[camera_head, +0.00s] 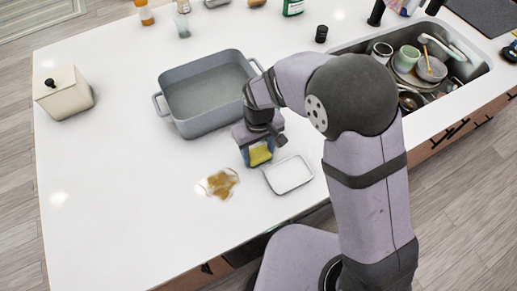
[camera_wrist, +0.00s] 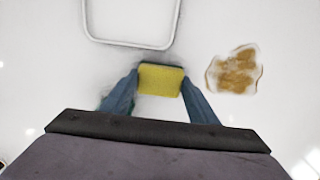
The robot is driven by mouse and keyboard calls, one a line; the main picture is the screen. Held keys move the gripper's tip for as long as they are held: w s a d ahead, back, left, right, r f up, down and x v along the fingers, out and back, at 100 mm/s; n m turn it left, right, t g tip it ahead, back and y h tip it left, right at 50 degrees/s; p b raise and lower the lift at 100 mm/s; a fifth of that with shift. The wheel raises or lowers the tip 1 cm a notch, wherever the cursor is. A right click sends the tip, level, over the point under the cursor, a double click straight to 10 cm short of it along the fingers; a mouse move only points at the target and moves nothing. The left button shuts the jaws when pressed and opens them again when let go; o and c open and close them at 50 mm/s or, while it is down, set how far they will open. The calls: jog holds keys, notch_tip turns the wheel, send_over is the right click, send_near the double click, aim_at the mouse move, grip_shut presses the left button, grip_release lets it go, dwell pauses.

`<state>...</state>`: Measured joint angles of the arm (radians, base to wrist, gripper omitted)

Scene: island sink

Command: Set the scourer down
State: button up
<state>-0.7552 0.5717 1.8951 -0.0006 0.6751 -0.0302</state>
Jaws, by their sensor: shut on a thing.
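The scourer (camera_head: 261,154) is a small yellow block with a darker edge. My gripper (camera_head: 258,160) is shut on it, pointing down over the white counter. In the wrist view the scourer (camera_wrist: 160,79) sits between the two blue fingertips (camera_wrist: 161,82), its yellow face showing. A faint shadow lies around it; I cannot tell whether it touches the counter or hangs just above it. A small white tray (camera_head: 289,174) with a grey rim lies just right of the gripper; its rim also shows in the wrist view (camera_wrist: 130,44).
A brown spill (camera_head: 218,184) lies left of the gripper, also in the wrist view (camera_wrist: 236,70). A grey-blue basin (camera_head: 205,125) stands behind. A cream box (camera_head: 62,93) is far left. The sink (camera_head: 477,68) holds dishes at right. The counter's left front is clear.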

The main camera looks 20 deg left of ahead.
aim_at(259, 153)
jog(key=shift+f, duration=0.2)
jog(key=o, duration=1)
jog(key=shift+r, duration=0.1)
notch_tip(259, 153, up, 12)
jog(key=b, duration=0.2)
jog(key=shift+r, duration=0.15)
